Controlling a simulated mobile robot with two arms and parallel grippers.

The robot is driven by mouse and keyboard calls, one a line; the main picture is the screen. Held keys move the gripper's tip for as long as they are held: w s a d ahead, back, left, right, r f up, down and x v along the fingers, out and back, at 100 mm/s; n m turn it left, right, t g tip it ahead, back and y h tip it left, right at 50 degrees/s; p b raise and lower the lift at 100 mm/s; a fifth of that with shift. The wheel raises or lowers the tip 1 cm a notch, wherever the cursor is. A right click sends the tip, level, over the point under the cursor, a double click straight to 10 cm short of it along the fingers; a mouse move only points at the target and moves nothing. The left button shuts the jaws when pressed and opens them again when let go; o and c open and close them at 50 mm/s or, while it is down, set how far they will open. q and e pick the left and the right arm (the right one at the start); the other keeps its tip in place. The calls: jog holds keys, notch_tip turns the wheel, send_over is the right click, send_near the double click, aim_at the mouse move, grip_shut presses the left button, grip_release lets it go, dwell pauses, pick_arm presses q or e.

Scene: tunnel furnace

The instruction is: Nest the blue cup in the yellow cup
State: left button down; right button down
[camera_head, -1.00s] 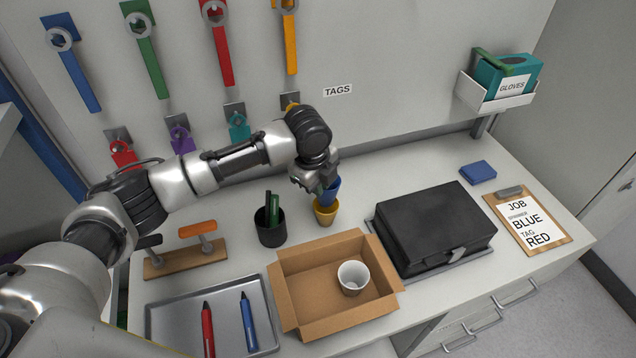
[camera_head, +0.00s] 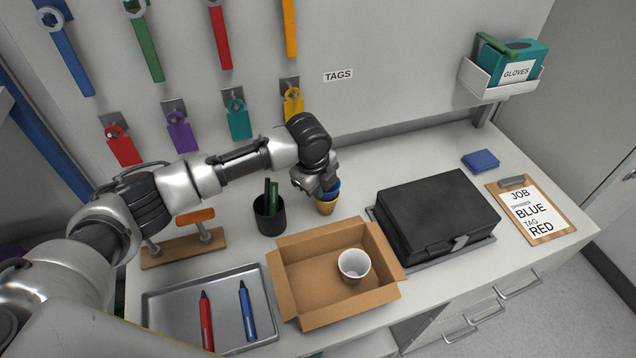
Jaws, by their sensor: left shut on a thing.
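The blue cup (camera_head: 331,190) sits low inside the mouth of the yellow cup (camera_head: 326,206), with only its upper part showing. The yellow cup stands on the bench behind the cardboard box. My left gripper (camera_head: 322,189) reaches down from above and is shut on the blue cup's rim. The gripper's fingers and wrist hide part of both cups. My right gripper is not in view.
A black pen holder (camera_head: 270,217) stands close left of the cups. A cardboard box (camera_head: 300,262) with a white cup (camera_head: 353,265) is in front. A black case (camera_head: 435,210) lies to the right. A metal tray (camera_head: 175,318) holds two pens.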

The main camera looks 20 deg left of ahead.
pick_arm(q)
jog(key=c, duration=1.1)
grip_release()
notch_tip(320, 180, up, 8)
jog(key=p, duration=0.8)
jog(key=shift+r, duration=0.1)
